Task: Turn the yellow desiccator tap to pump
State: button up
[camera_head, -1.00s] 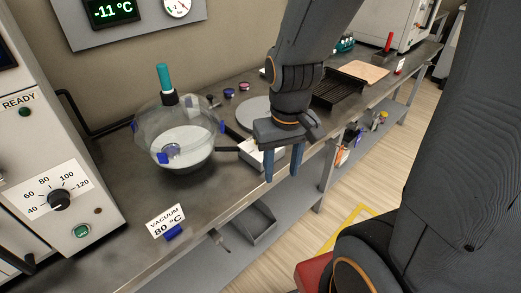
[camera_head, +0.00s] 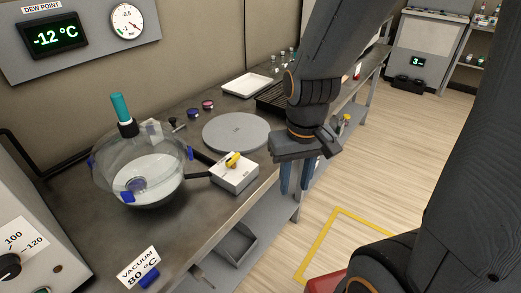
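The yellow tap (camera_head: 233,160) sits on top of a small white box (camera_head: 236,178) on the metal bench. Black tubing joins this box to the glass desiccator (camera_head: 140,168), a round vessel with a teal-topped stopper (camera_head: 122,108) and blue clips. Any marking for pump on the box is too small to read. My gripper (camera_head: 295,178) points down to the right of the box, by the bench's front edge. Its two blue-grey fingers are apart with nothing between them, and it does not appear to touch the tap.
A grey round plate (camera_head: 237,132), a white tray (camera_head: 247,84) and a black rack (camera_head: 274,100) lie behind the box. A vacuum label (camera_head: 138,267) stands at the front left.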

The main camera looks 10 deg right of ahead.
aim_at(231, 162)
jog(key=k, duration=0.7)
jog(key=u, duration=1.1)
jog(key=i, duration=0.55)
jog(key=z, duration=1)
